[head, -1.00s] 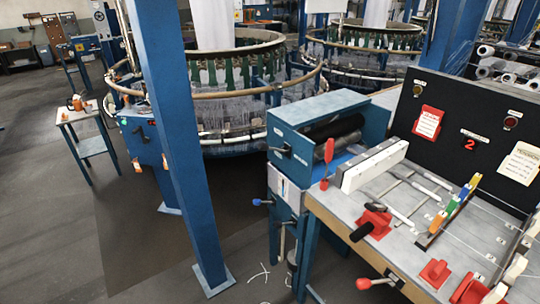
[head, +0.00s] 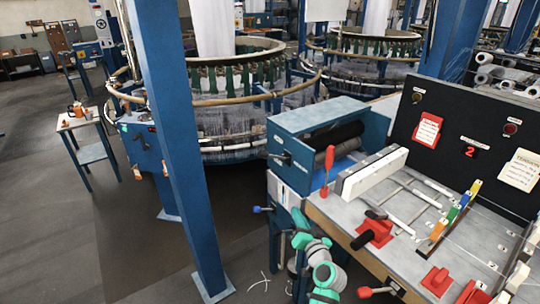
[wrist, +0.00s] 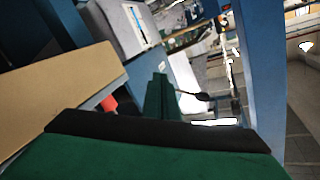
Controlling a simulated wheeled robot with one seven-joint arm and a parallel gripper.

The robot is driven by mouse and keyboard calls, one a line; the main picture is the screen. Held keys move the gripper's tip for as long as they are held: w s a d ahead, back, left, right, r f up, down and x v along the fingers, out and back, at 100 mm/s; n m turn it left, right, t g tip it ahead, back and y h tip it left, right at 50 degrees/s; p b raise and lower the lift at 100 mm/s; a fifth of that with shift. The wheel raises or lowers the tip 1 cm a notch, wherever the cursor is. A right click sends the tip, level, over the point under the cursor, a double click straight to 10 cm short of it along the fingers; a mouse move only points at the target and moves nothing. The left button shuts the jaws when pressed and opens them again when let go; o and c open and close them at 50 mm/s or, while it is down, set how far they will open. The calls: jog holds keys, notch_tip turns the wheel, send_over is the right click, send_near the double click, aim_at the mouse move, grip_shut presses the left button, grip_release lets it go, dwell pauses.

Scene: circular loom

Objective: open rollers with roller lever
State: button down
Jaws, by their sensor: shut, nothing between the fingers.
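The roller unit (head: 300,120) is a blue box with dark rollers (head: 335,138) inside, at the left end of the table. A black-handled lever (head: 284,156) sticks out of its left face. A red upright lever (head: 328,165) stands at the box's front right; I cannot tell which is the roller lever. My green and grey arm shows low in the head view, in front of the table's left end. My gripper (wrist: 160,82) is shut and empty in the wrist view. A dark-tipped rod (wrist: 202,97) shows beyond it; whether they touch is unclear.
The table (head: 405,255) carries a red block with a black handle (head: 373,230) and coloured clips. A red-knobbed lever (head: 366,292) and blue knob (head: 258,209) stick out nearby. A blue post (head: 181,150) stands left, with open floor beyond.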

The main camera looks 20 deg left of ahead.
jog(key=w+a+r+n+g+y, duration=0.1)
jog(key=w+a+r+y, duration=0.1)
jog(key=r, duration=0.7)
jog(key=w+a+r+n+y, duration=0.2)
jog(key=w+a+r+y, duration=0.1)
jog(key=r, duration=0.7)
jog(key=shift+w+a+r+n+g, duration=0.3)
jog(key=shift+w+g, duration=0.1)
jog(key=shift+w, duration=0.5)
jog(key=shift+f, duration=0.1)
jog(key=x, duration=1)
jog(key=f, duration=0.1)
jog(key=s+f, duration=0.2)
jog(key=shift+s+a+f, duration=0.1)
jog(key=shift+a+f, duration=0.05)
jog(key=shift+a, duration=0.15)
